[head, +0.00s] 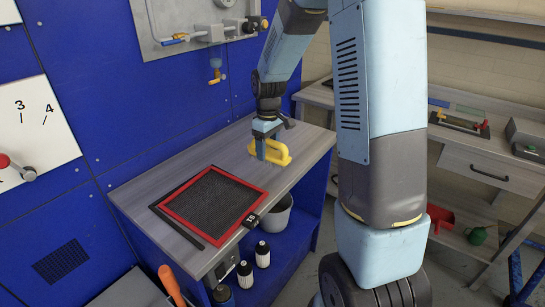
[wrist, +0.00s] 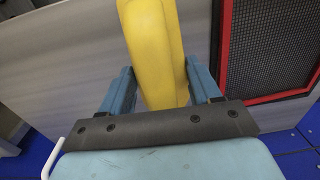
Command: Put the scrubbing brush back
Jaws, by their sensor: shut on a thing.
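The yellow scrubbing brush (head: 281,154) is at my gripper (head: 261,147), over the grey bench top, right of the red-framed screen. In the wrist view the brush (wrist: 155,45) is a long yellow body between the two blue fingers of my gripper (wrist: 161,88), which is shut on it. Its bristles are not visible. I cannot tell whether the brush touches the bench or hangs just above it. No clear holder for the brush shows.
The red-framed mesh screen (head: 174,195) lies on the bench (head: 145,186), with a dark bar along its left side. A grey bucket (head: 277,216) and bottles (head: 262,254) stand below. A blue panel wall is behind. Another workbench (head: 482,150) with tools stands at the right.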

